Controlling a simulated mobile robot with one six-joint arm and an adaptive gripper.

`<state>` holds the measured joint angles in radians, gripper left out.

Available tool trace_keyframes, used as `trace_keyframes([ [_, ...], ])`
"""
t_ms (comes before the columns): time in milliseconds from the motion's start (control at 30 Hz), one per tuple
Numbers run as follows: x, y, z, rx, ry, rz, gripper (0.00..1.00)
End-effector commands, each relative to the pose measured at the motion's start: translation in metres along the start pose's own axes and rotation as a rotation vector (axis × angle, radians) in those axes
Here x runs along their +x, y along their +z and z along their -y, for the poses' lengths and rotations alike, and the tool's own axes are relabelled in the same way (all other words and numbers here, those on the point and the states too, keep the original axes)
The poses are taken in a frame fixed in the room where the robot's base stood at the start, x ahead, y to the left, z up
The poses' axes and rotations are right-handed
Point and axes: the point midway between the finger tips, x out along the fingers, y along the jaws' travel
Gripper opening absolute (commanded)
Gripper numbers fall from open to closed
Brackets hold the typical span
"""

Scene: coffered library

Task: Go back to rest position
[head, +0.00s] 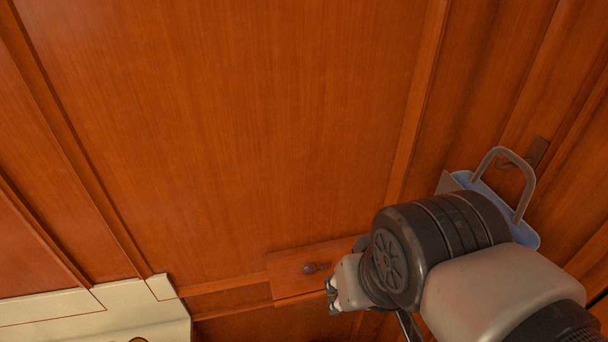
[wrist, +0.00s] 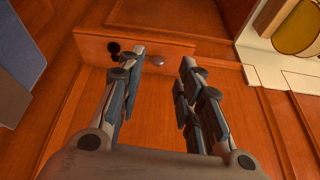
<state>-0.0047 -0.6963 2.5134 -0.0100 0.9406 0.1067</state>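My gripper (head: 335,290) is in the lower right of the head view, beside a small wooden drawer-like front with a dark knob (head: 312,267). In the wrist view my gripper (wrist: 165,62) has its two fingers apart, with nothing between them but the wooden surface behind. I cannot tell whether a finger touches the front. Part of my gripper is hidden behind my wrist in the head view.
Wooden panelling (head: 250,120) fills most of the head view. A blue object (head: 528,236) with a grey looped handle is behind my arm at the right. A cream ledge (head: 120,315) is at the lower left. A yellowish round object (wrist: 295,32) is at the wrist view's upper right.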

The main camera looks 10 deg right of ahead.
Motion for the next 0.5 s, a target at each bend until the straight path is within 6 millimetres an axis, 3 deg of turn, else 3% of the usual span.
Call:
trace_keyframes([
  [133, -0.0018, 0.0102, -0.0010, -0.087, -0.005, -0.024, 0.33],
  [500, 0.0017, 0.0120, -0.0010, -0.096, -0.005, -0.024, 0.33],
])
